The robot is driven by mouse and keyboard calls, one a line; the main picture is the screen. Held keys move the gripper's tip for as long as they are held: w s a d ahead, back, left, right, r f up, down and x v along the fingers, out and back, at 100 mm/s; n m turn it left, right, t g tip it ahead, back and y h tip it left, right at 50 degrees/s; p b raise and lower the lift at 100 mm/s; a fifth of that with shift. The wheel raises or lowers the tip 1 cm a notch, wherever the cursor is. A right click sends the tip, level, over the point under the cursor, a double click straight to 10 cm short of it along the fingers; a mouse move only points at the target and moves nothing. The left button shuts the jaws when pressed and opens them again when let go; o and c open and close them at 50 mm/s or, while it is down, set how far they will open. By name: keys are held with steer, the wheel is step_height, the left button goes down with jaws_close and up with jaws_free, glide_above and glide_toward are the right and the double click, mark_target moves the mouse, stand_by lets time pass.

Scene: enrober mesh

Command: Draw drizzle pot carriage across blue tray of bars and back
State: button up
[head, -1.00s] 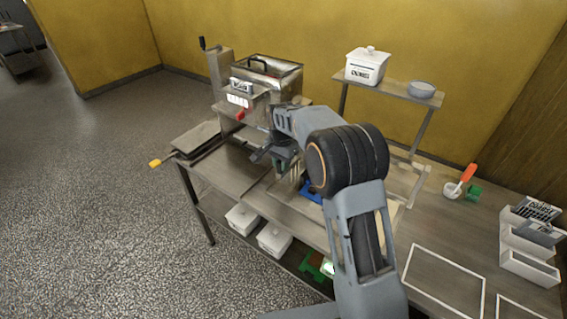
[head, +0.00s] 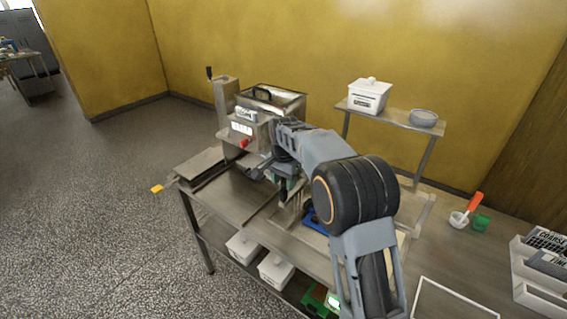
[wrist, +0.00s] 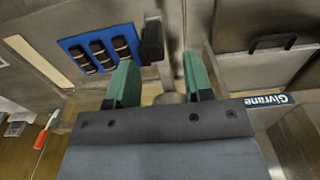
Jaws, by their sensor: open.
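The blue tray (wrist: 76,46) with several dark bars lies on the bench at the upper left of the wrist view. In the head view the blue tray (head: 313,222) is mostly hidden by my arm. A dark upright grip (wrist: 152,42) stands just right of the tray, apparently part of the drizzle pot carriage. My gripper (wrist: 160,78) is open, with its green fingers apart. A grey rounded metal part shows between them; I cannot tell whether either finger touches it. In the head view my gripper (head: 272,176) is over the bench in front of the machine.
A steel machine (head: 270,105) with a crank and red knob stands behind my gripper. A shelf (head: 395,115) holds a white canister (head: 369,95) and a grey bowl (head: 423,118). White bins (head: 243,248) sit below the bench. A red-handled tool (head: 473,204) stands at right.

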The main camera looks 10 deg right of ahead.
step_height(320, 180, up, 10)
steer(key=shift+f, duration=0.2)
stand_by(0.4)
